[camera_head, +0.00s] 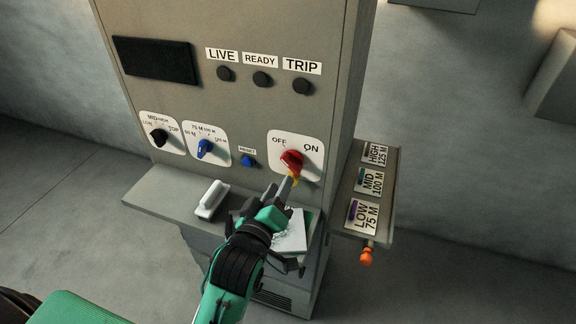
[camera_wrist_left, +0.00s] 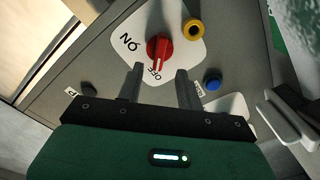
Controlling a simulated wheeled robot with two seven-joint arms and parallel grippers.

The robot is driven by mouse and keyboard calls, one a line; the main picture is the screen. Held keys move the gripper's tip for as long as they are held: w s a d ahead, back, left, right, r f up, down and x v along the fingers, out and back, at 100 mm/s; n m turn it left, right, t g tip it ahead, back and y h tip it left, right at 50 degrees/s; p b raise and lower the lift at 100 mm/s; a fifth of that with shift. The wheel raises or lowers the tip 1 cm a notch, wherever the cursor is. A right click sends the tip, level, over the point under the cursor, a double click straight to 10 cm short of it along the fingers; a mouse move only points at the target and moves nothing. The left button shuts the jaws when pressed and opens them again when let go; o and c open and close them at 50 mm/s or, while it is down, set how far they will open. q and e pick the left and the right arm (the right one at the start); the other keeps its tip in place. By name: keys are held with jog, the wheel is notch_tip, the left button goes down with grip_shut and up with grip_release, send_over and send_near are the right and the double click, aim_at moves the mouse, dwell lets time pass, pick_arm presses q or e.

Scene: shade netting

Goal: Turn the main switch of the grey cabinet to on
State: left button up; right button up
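The main switch (camera_head: 291,160) is a red rotary knob on a white plate on the front of the grey cabinet (camera_head: 270,120), with OFF at the plate's left and ON at its right. In the left wrist view the red knob (camera_wrist_left: 158,48) has its white mark toward OFF. My left gripper (camera_head: 286,187) is just below and in front of the knob in the head view. In the left wrist view the gripper (camera_wrist_left: 158,78) is open and empty, its two fingers apart and the knob just beyond the gap. My right gripper is not in view.
A blue button (camera_head: 248,161), a blue selector (camera_head: 204,147) and a black selector (camera_head: 158,137) are to the left. A ledge (camera_head: 160,190) with a white handle-like object (camera_head: 211,200) juts out below. A side shelf (camera_head: 386,190) carries labelled cards.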

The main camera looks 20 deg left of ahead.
aim_at(290, 167)
pick_arm(q)
jog(key=w+p, duration=0.1)
jog(key=w, duration=0.4)
jog(key=shift+w+d+r+p, duration=0.1)
jog(key=shift+w+p, duration=0.15)
jog(key=shift+p, duration=0.1)
jog(key=shift+w, duration=0.6)
grip_shut()
